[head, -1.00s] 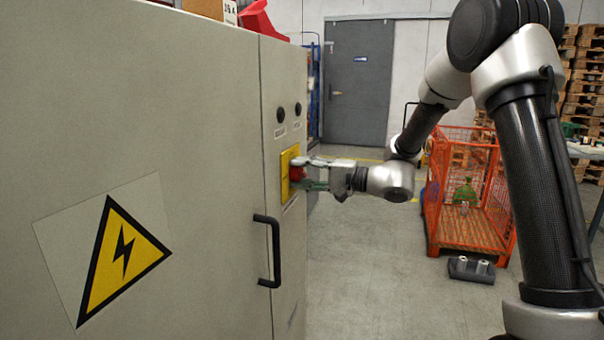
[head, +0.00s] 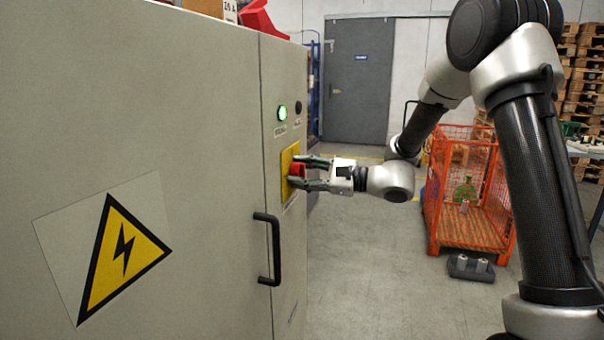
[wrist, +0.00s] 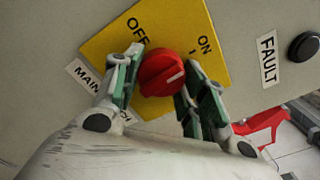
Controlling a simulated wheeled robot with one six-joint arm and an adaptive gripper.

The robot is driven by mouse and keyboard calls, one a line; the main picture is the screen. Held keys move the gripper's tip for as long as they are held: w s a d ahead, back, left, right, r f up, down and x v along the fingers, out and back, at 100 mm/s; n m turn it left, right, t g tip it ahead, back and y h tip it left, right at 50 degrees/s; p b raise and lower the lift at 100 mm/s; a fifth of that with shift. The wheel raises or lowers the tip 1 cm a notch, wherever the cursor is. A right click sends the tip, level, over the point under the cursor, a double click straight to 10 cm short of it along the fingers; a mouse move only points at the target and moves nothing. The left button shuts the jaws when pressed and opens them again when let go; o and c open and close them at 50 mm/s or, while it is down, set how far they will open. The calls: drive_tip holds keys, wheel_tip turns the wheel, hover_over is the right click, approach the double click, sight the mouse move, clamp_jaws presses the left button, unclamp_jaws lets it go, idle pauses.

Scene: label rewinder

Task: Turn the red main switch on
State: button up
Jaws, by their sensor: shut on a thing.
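The red main switch (head: 297,171) sits on a yellow plate (head: 288,161) on the narrow side of the grey cabinet. In the wrist view, the red knob (wrist: 162,73) has a white mark pointing toward the ON side of the plate (wrist: 110,45). My gripper (head: 312,174) reaches in from the right, and its two fingers are closed on either side of the knob. In the wrist view the fingers (wrist: 162,85) flank it left and right. The green indicator lamp (head: 282,112) above the plate is lit.
A dark lamp marked FAULT (wrist: 304,46) is beside the plate and unlit. A black door handle (head: 270,250) sticks out below the switch. An orange mesh crate (head: 468,232) stands on the floor to the right, with clear floor between it and the cabinet.

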drive_tip(key=shift+f+m, duration=0.1)
drive_tip(key=shift+m, duration=0.4)
drive_tip(key=o, duration=1)
drive_tip(key=v, duration=1.2)
